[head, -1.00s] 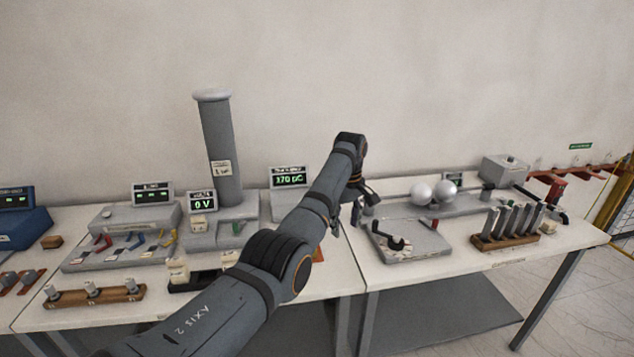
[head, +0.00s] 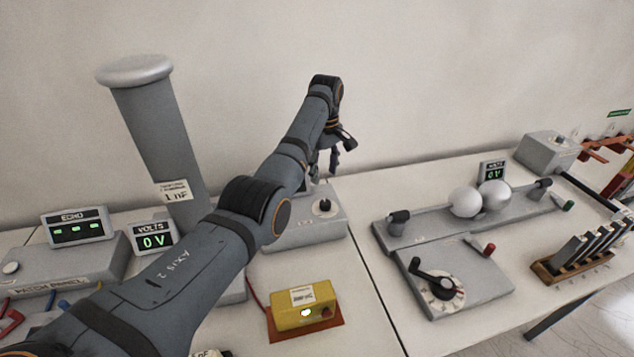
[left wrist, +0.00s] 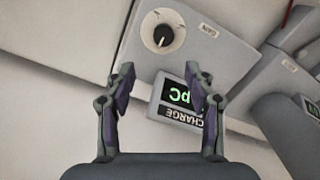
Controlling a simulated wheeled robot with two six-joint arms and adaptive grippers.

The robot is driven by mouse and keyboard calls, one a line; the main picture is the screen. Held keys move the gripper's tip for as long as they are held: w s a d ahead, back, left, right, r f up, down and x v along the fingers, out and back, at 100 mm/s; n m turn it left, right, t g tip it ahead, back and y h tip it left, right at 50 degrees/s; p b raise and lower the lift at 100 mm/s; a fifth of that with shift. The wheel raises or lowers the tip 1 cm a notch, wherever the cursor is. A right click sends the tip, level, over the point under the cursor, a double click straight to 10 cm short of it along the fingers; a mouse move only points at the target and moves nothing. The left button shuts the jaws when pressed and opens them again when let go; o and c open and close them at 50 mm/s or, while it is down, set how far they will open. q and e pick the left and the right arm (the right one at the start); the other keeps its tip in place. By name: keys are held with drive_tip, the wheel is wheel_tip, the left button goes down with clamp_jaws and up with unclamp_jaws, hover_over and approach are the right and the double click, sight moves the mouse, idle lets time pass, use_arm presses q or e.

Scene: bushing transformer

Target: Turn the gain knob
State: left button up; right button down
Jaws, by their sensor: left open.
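The gain knob is a black knob with a white pointer line on a round white dial; it shows in the left wrist view (left wrist: 163,36) and on top of a grey box in the head view (head: 324,206). The grey box (head: 308,233) carries a GAIN label in the wrist view. My left gripper (left wrist: 159,72) is open and empty, its fingers spread on either side of the knob's line but short of it. In the head view the gripper (head: 334,160) hangs above and behind the knob, apart from it. My right gripper is not in view.
A charge display (left wrist: 182,97) adjoins the box. A tall grey column (head: 160,140) and a VOLTS display (head: 153,238) stand left. A yellow box (head: 305,306) sits in front. A sphere apparatus (head: 430,227) and a dial plate (head: 485,290) are right. The wall is close behind.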

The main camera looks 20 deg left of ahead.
sight(325, 202)
use_arm(q)
drive_tip(key=shift+s+d+f+p, duration=0.7)
drive_tip(key=shift+s+f, duration=0.1)
drive_tip(key=shift+s, duration=0.2)
drive_tip(key=f, duration=0.4)
drive_tip(key=shift+w+a+f+p, duration=0.2)
drive_tip(key=shift+w+a+p, duration=0.1)
drive_tip(key=shift+w+p, duration=0.1)
wheel_tip(325, 202, down, 3)
drive_tip(key=shift+r, duration=0.2)
drive_tip(key=shift+d+f, duration=0.1)
drive_tip(key=shift+f, duration=0.2)
drive_tip(key=shift+s+f, duration=0.1)
drive_tip(key=shift+f, duration=0.05)
drive_tip(key=shift+c, duration=0.2)
drive_tip(key=c, duration=0.7)
clamp_jaws()
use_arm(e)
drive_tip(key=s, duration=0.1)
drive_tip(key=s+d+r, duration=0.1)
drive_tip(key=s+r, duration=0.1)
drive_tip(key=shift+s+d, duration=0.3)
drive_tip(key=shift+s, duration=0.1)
